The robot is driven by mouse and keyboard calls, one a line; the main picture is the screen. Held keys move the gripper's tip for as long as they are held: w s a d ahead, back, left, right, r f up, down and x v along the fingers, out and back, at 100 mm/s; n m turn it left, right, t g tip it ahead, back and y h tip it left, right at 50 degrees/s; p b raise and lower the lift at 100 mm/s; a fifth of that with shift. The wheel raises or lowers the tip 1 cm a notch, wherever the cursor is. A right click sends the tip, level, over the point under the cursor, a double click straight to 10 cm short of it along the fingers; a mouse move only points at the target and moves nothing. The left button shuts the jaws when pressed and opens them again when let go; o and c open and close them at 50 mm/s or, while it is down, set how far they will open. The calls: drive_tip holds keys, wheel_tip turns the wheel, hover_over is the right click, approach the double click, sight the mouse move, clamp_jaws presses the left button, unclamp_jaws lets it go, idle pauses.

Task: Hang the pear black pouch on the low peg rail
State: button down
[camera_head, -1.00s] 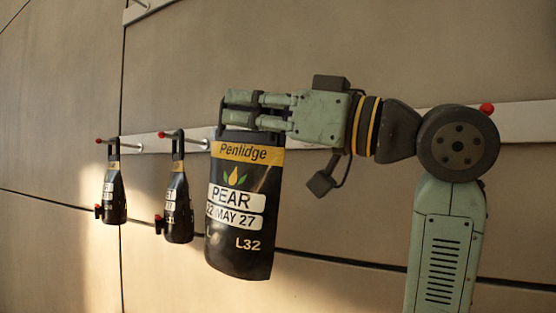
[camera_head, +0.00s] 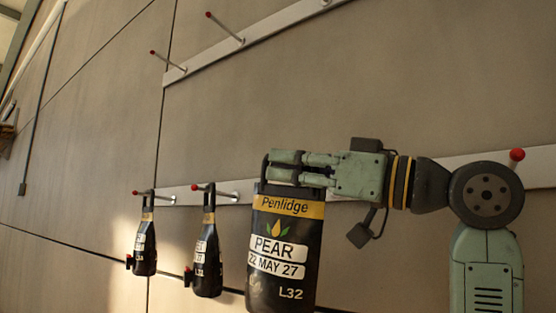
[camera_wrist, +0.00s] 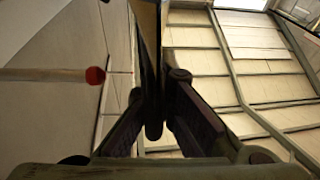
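The pear black pouch (camera_head: 286,255) hangs upright from my gripper (camera_head: 290,170) in the head view, its yellow band and PEAR label facing the camera. My fingers are shut on the dark loop at its top. In the wrist view, my gripper (camera_wrist: 155,125) has a thin dark and tan edge, seemingly the pouch (camera_wrist: 148,45), between its fingers. The low peg rail (camera_head: 540,172) runs behind the pouch and my arm. A red-tipped peg (camera_wrist: 60,75) shows left of the fingers in the wrist view. Any peg behind the pouch is hidden.
Two similar black pouches, one (camera_head: 145,245) at far left and one (camera_head: 207,265) nearer, hang on left pegs of the low rail. A bare red-tipped peg (camera_head: 517,156) stands at right. An upper rail (camera_head: 275,32) with pegs is above; the wall between is clear.

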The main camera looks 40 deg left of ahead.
drive_tip(key=shift+w+r, duration=0.1)
drive_tip(key=shift+w, duration=0.5)
